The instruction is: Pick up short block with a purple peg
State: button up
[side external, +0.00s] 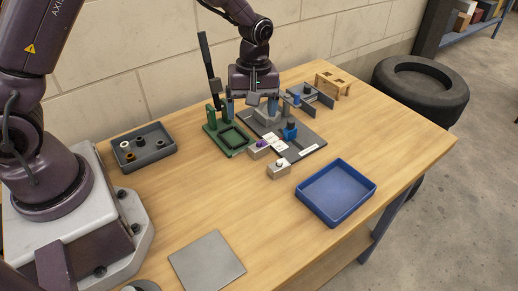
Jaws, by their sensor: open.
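A short beige block with a purple peg (259,149) sits at the front left edge of the dark fixture plate (312,143), right of the green fixture. A similar block with a white peg (279,170) stands just in front of it on the table. My gripper (251,106) points down above and behind the purple-peg block, over the back of the fixtures. Its fingers are spread apart, and I see nothing held between them. It appears apart from the purple-peg block.
A green fixture (232,146) with a tall dark lever stands left of the plate. A blue tray (347,205) lies front right, a dark tray with several small parts (160,160) left, and a grey plate (207,262) in front. The table's front middle is clear.

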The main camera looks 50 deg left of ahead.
aim_at(262, 148)
jog(key=w+f+n, duration=0.1)
jog(key=f, duration=0.3)
jog(key=w+f+n, duration=0.1)
jog(key=f+n, duration=0.1)
jog(key=f, duration=0.2)
jog(key=w+f+n, duration=0.1)
jog(key=f+n, duration=0.1)
jog(key=f, duration=0.3)
jog(key=shift+a+t, duration=0.1)
jog(key=shift+t, duration=0.3)
jog(key=shift+r, duration=0.1)
jog(key=c, duration=1)
